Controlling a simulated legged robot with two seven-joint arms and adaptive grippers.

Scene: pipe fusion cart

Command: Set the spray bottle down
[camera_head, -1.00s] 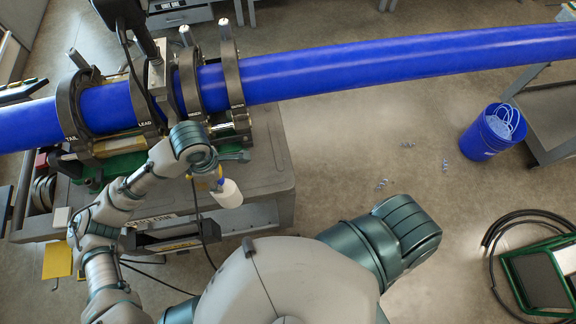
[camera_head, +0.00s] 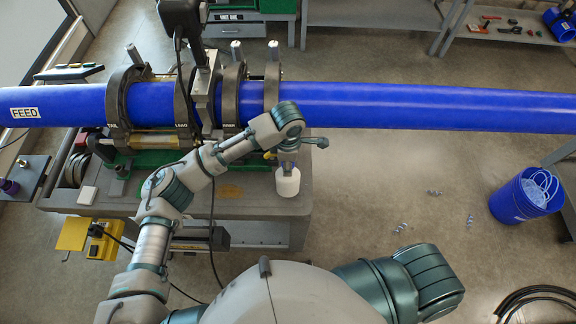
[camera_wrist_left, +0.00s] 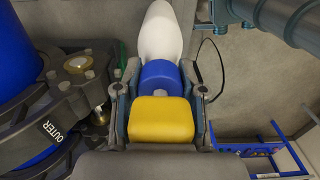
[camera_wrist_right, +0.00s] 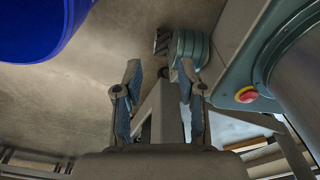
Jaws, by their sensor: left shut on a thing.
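The spray bottle has a white body (camera_head: 288,184), a blue collar and a yellow head. My left gripper (camera_head: 287,157) is shut on it near its collar and head. In the left wrist view, the yellow head (camera_wrist_left: 161,120) and blue collar (camera_wrist_left: 160,77) lie between the fingers, with the white body (camera_wrist_left: 160,32) beyond. In the head view, the bottle hangs roughly upright over the right end of the grey cart top (camera_head: 238,203). I cannot tell whether its base touches it. My right gripper (camera_wrist_right: 160,85) is open and empty in the right wrist view; the head view does not show it.
The blue pipe (camera_head: 400,107) runs through the clamps (camera_head: 232,95) just behind my left gripper. The cart top left of the bottle has clear room, partly under my arm. A blue bucket (camera_head: 520,198) stands on the floor at right.

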